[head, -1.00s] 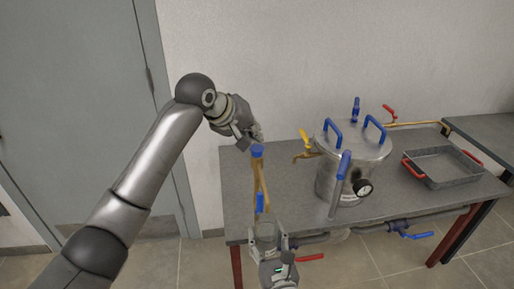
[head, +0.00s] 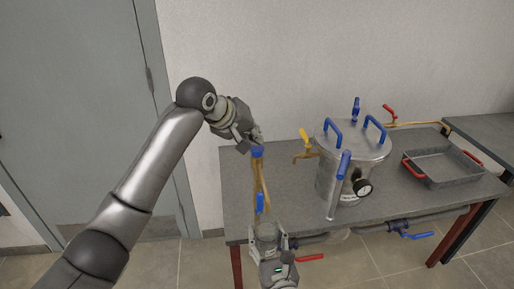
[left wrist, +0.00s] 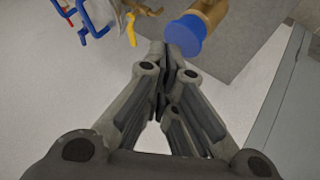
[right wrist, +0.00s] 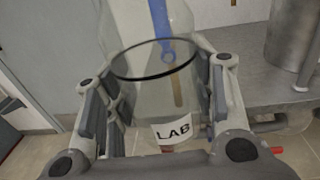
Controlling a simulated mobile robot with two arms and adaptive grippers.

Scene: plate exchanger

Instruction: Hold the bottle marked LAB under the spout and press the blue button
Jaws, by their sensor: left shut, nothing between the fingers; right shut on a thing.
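The blue button (head: 257,151) tops a brass pipe with a spout (head: 259,180) at the table's front left. It also shows in the left wrist view (left wrist: 186,36). My left gripper (head: 258,139) is shut and empty, close above the button; I cannot tell whether it touches. Its closed fingers show in the left wrist view (left wrist: 167,60). My right gripper (head: 267,243) is shut on the clear bottle (head: 266,231), below the pipe's blue lever. The right wrist view shows the bottle's LAB label (right wrist: 173,132) and open rim. Brass shows through the glass; whether it is inside or behind is unclear.
A steel vessel (head: 335,180) with blue handles and a gauge stands on the grey table (head: 245,185), right of the pipe. A yellow-handled tap (head: 304,140) is beside it. A grey tray (head: 440,165) with red handles is at right. Pipes run under the table edge.

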